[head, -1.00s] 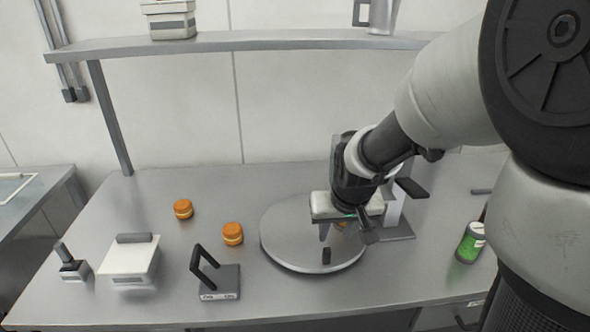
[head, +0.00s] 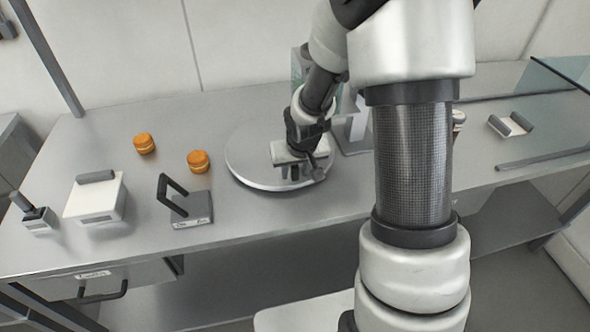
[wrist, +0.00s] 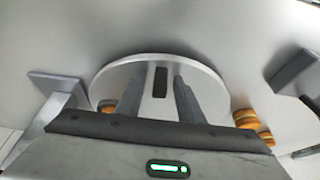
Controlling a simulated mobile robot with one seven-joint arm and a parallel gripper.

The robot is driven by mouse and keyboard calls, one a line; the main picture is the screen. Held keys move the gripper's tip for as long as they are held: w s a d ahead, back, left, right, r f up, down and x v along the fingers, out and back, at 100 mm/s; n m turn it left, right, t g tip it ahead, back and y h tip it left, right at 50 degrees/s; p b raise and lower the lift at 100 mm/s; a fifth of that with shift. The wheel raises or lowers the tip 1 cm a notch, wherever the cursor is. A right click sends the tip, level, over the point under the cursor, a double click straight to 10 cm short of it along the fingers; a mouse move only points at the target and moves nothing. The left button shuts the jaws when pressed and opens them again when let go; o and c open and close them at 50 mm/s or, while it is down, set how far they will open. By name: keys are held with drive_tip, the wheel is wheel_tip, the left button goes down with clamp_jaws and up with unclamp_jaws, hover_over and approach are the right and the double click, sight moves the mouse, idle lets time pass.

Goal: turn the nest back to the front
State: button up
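The round grey turntable (head: 240,168) lies flat on the bench; its rim also shows in the wrist view (wrist: 205,66). A dark upright peg (wrist: 160,82) stands near its edge. My gripper (head: 294,172) is low over the front part of the turntable. In the wrist view my gripper (wrist: 157,92) has its two fingers apart, one on each side of the peg, with gaps visible. An orange thing (wrist: 104,104) shows partly beside the left finger; the rest is hidden. I cannot make out a separate nest; my wrist covers much of the disc.
A black-handled stand (head: 186,208), a white box (head: 95,198) and a small dark tool (head: 38,218) are further left. A grey post (head: 357,128) stands close behind, right of my gripper.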

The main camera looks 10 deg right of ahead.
clamp_jaws()
drive_tip(key=shift+a+b, duration=0.1)
drive_tip(key=shift+b, duration=0.2)
